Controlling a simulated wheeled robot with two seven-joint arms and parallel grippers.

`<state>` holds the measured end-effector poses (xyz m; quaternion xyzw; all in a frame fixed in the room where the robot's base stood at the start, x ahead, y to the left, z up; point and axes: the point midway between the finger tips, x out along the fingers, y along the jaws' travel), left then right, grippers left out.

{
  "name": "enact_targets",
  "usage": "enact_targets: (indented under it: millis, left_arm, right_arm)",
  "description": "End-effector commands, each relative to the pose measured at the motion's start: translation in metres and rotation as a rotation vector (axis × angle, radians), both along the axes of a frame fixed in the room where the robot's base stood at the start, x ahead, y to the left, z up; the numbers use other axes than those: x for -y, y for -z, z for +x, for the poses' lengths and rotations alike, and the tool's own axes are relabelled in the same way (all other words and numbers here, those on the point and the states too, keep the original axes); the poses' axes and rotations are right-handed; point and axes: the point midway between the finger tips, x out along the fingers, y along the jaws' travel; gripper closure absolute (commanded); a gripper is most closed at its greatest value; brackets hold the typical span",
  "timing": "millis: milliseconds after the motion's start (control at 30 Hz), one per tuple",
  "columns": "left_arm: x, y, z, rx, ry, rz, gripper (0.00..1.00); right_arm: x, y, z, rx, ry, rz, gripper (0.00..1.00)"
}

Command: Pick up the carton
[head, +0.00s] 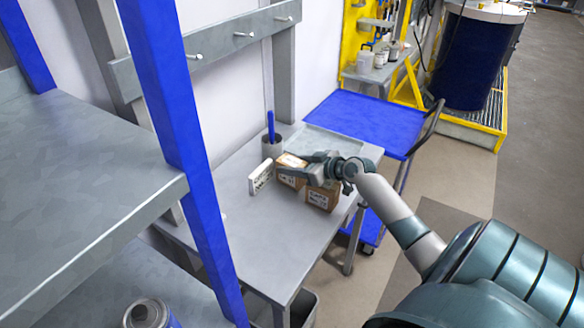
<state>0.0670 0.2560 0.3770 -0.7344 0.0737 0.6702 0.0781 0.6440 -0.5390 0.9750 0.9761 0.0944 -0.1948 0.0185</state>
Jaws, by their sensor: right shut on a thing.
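Two brown cartons are at the right part of the grey table (236,208). My right gripper (284,166) reaches in from the right and is shut on the left carton (290,181). Its fingers cover part of that carton's upper part. I cannot tell whether this carton rests on the table or is slightly raised. The other brown carton (321,198) stands close by to the right, below the gripper's body, with a printed label on its front. My left gripper is not in view.
A white printed box (261,177) and a grey cup (271,148) with a blue item stand left of the cartons. A shallow grey tray (328,143) lies behind. A blue cart (372,120) stands beyond, and a blue shelf post (180,140) rises at left. The table's front left is clear.

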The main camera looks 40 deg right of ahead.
Motion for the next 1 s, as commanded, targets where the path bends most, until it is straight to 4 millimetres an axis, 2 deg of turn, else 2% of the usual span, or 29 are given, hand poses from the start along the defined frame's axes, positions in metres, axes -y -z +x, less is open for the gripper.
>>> enact_targets:
  millis: [167, 300, 367, 733, 1000]
  left_arm:
    - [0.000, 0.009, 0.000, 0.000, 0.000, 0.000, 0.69]
    - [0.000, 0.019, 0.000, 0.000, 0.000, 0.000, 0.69]
    - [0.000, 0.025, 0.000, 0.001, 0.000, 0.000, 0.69]
    - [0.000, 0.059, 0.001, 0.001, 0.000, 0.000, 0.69]
    - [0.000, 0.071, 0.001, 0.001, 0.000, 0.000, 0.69]
  right_arm:
    - [0.000, -0.015, 0.000, 0.005, -0.002, -0.004, 0.84]
    - [0.000, -0.037, 0.001, 0.007, -0.003, -0.007, 0.84]
    - [0.011, -0.039, -0.005, 0.001, 0.001, -0.006, 0.84]
    - [0.073, -0.081, -0.033, 0.002, 0.001, -0.005, 0.84]
    - [0.100, -0.102, -0.047, 0.001, 0.000, -0.002, 0.84]
